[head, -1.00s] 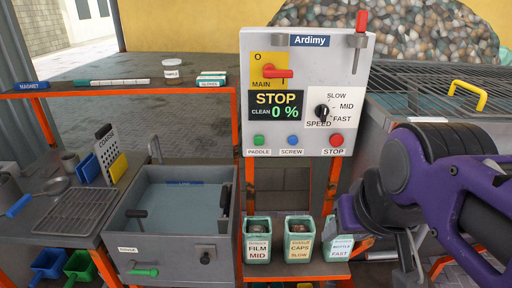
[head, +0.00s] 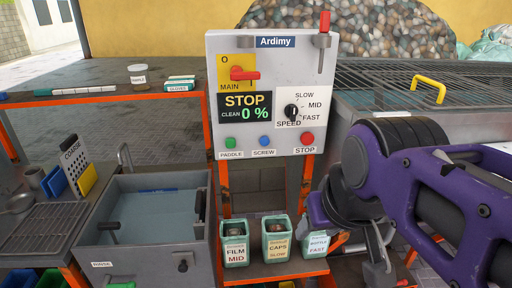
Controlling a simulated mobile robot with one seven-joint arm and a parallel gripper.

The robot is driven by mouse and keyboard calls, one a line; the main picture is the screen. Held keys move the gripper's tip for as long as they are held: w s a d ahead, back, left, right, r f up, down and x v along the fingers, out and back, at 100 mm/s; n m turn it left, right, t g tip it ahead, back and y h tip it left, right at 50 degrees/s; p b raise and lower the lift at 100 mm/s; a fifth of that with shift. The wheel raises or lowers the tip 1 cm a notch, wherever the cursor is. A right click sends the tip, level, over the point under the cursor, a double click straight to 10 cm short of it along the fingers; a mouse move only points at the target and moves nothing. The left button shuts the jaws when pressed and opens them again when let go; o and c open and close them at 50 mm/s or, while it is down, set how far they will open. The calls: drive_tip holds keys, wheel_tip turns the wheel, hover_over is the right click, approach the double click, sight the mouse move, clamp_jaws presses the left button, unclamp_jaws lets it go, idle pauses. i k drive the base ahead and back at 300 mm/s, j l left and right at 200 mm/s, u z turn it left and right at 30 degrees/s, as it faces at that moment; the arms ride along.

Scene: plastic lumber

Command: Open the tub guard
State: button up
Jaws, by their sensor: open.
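The tub guard (head: 385,75) is a dark metal grating lying flat, shut over the grey tub (head: 372,103) at the right. Its yellow handle (head: 428,90) stands up near the front edge. My gripper (head: 327,222) hangs from my purple arm, below and left of the handle, in front of the lower right of the control panel. It is apart from the guard and holds nothing that I can see. Its fingertips are small and partly hidden by my own wrist.
The control panel (head: 262,175) reads STOP, 0 %, with a red-handled lever (head: 324,22) at its upper right. Labelled bins (head: 277,250) stand below it, close to my gripper. A rinse basin (head: 145,260) is at the left. A pebble heap (head: 385,35) lies behind the tub.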

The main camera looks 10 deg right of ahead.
sight(421, 78)
drive_tip(key=z, duration=0.25)
drive_tip(key=l+u, duration=0.25)
drive_tip(key=l+z, duration=0.1)
drive_tip(key=z, duration=1.15)
